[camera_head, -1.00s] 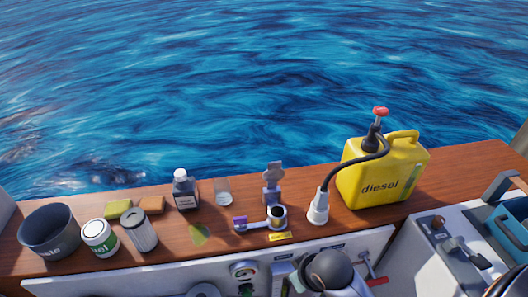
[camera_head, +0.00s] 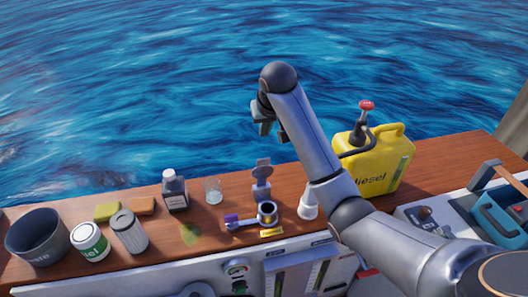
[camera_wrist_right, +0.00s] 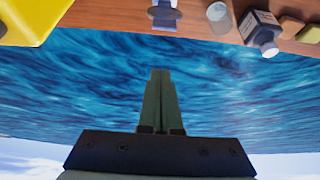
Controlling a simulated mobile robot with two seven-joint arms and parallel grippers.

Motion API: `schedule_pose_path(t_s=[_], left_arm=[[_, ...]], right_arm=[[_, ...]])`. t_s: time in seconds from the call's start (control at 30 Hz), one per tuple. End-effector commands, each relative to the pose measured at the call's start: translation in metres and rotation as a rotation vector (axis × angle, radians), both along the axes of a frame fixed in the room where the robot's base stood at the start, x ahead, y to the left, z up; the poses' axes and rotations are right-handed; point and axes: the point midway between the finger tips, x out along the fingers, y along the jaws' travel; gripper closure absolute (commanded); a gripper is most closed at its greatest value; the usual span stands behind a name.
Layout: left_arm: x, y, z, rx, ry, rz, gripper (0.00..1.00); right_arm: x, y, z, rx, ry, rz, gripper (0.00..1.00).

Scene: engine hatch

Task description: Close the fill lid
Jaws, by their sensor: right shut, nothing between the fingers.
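The grey fill lid (camera_head: 262,172) stands upright, open, behind the round fill opening (camera_head: 267,211) on the wooden ledge. Its tip also shows upside down at the top of the right wrist view (camera_wrist_right: 165,15). My right gripper (camera_head: 264,128) hangs in the air above and beyond the lid, over the water side, not touching it. In the right wrist view its fingers (camera_wrist_right: 160,74) are shut together with nothing between them. My left gripper is in neither view.
A yellow diesel can (camera_head: 378,165) with a hose stands to the right, partly behind my right arm. A purple-ended piece (camera_head: 232,219) lies left of the opening. A glass (camera_head: 212,191) and dark bottle (camera_head: 174,192) stand further left.

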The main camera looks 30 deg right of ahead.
Motion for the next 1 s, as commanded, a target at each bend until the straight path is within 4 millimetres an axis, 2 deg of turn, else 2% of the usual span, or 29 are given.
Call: schedule_pose_path(t_s=[0.07, 0.17, 0.5, 0.73, 1.0], left_arm=[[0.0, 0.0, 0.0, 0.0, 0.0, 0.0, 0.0], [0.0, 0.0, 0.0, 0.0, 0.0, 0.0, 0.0], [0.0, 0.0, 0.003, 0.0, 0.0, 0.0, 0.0], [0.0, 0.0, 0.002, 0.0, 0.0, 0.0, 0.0], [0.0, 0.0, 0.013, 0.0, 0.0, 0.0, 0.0]], right_arm=[[0.003, -0.002, 0.004, 0.003, -0.002, -0.007, 1.0], [0.006, -0.003, 0.0, 0.004, 0.0, -0.009, 1.0], [0.034, -0.01, -0.053, 0.003, 0.001, -0.007, 1.0], [0.05, -0.014, -0.083, 0.003, -0.001, -0.007, 1.0], [0.025, -0.007, -0.085, 0.003, -0.003, -0.006, 1.0]])
